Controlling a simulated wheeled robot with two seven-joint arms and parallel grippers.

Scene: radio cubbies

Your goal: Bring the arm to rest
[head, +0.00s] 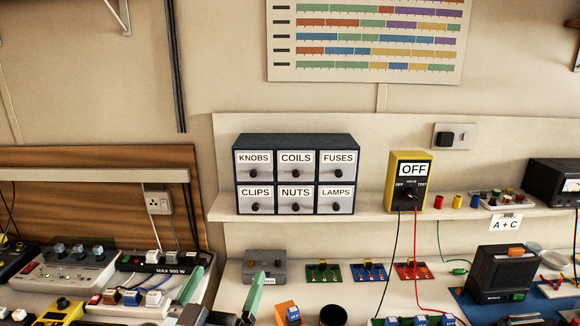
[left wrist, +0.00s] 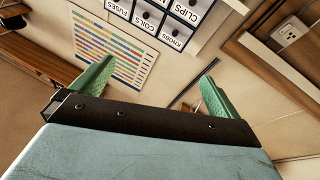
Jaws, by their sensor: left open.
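My left gripper (head: 226,275) shows at the bottom of the head view, left of centre, with its two green fingers spread apart and nothing between them. It also shows in the left wrist view (left wrist: 159,70), open and empty, with the wall chart and drawer cabinet beyond it. The rest of my left arm is mostly out of the head view. The fingers stand over the front of the bench, near a grey box with a knob (head: 265,266). My right gripper is in neither view.
A cabinet of labelled drawers (head: 296,139) and a yellow meter reading OFF (head: 408,182) stand on the shelf (head: 375,207). Power strips (head: 160,263) crowd the left bench.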

